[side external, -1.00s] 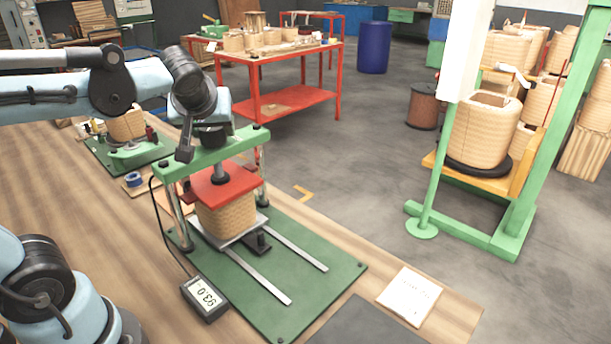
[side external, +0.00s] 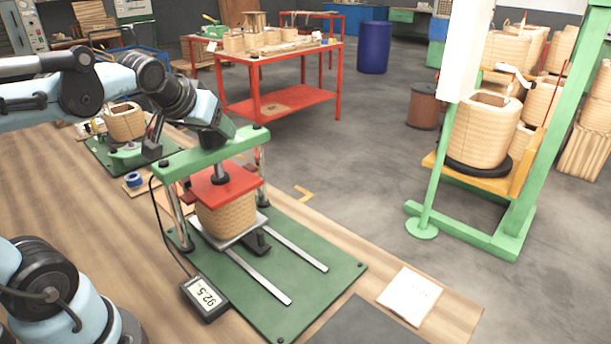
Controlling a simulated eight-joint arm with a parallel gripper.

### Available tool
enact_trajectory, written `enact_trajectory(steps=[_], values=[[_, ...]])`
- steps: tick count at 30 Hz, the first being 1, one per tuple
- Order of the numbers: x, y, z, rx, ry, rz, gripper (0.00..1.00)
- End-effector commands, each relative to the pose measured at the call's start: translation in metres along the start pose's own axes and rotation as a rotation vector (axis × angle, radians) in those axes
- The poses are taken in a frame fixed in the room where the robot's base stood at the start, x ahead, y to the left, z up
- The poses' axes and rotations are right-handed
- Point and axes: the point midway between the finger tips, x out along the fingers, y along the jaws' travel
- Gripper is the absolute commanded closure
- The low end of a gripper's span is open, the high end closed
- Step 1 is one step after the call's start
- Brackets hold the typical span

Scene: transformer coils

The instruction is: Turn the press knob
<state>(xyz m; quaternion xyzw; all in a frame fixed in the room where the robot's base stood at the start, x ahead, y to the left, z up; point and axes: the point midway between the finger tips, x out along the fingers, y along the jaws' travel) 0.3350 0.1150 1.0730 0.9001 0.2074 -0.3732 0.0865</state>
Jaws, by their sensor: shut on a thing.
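The green press stands on a green base plate (side external: 322,268) on the wooden bench. Its green crossbar (side external: 178,166) rests on two metal posts, with a red pressing plate (side external: 228,190) hanging below. The red plate lies on top of a tan wound coil (side external: 228,218), which sits on a grey plate over two rails. My gripper (side external: 213,140) is directly over the middle of the crossbar, shut on the press knob. The knob is hidden behind my gripper and wrist. A small display (side external: 205,298) cabled to the press appears to read 92.5.
A second green fixture with a coil (side external: 125,121) and a blue tape roll (side external: 133,180) stand behind the press at left. A paper sheet (side external: 409,296) lies at the bench's right edge. A green frame (side external: 520,215) with a large coil stands on the floor.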

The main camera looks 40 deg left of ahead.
Motion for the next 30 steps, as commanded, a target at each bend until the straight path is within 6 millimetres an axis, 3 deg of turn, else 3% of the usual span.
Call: enact_trajectory(steps=[5, 6, 9, 20, 30], values=[[0.0, 0.0, -0.001, 0.001, 0.004, 0.0, 0.72], [0.0, 0.0, -0.001, 0.001, 0.004, 0.0, 0.36], [0.0, 0.0, -0.001, 0.001, 0.003, 0.0, 0.21], [-0.002, 0.0, -0.001, 0.0, 0.002, -0.001, 0.2], [-0.038, 0.001, 0.0, 0.001, 0.001, 0.0, 0.2]])
